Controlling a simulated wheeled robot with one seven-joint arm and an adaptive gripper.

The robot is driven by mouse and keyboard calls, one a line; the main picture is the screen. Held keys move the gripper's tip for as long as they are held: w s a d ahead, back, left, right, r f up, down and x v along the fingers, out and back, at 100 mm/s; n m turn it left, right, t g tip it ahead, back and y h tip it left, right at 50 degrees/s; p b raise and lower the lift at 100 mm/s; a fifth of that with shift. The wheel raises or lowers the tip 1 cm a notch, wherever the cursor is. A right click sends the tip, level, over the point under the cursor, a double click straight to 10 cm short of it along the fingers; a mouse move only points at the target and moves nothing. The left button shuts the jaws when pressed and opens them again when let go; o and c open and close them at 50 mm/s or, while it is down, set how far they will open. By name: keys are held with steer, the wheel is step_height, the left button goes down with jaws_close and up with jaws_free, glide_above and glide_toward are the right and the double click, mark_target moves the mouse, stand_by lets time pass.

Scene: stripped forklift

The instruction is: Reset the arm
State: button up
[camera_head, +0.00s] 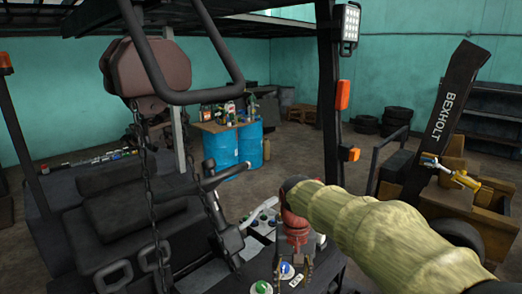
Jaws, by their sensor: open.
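My arm, in a yellow-green sleeve, reaches in from the lower right of the head view. My gripper (292,274) hangs at its end below a red joint and points down. Its two dark fingers are apart, with no object visibly held between them. It is over or just in front of a control panel with round buttons. A blue button (285,268) shows between the fingers, and a green button (262,287) is to their left. I cannot tell whether the fingertips touch the panel. My arm and gripper hide part of the panel.
The forklift seat (125,215), a steering lever (222,205) and a hanging chain (152,200) are left of my gripper. A black post (328,110) rises behind my arm. Blue barrels (222,150) stand farther back. A yellow-handled tool (452,174) is at the right.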

steer(key=s+d+f+t+b, duration=0.2)
steer(key=s+d+f+b, duration=0.3)
steer(key=s+f+b, duration=0.5)
steer(key=s+d+f+t+b, duration=0.3)
steer(key=s+d+f+b, duration=0.2)
steer(key=s+f+b, duration=0.5)
steer(key=s+b, duration=0.3)
steer(key=b, duration=0.1)
steer(key=shift+d+f+b, duration=0.35)
steer(key=shift+d+f, duration=0.05)
steer(key=shift+s, duration=0.1)
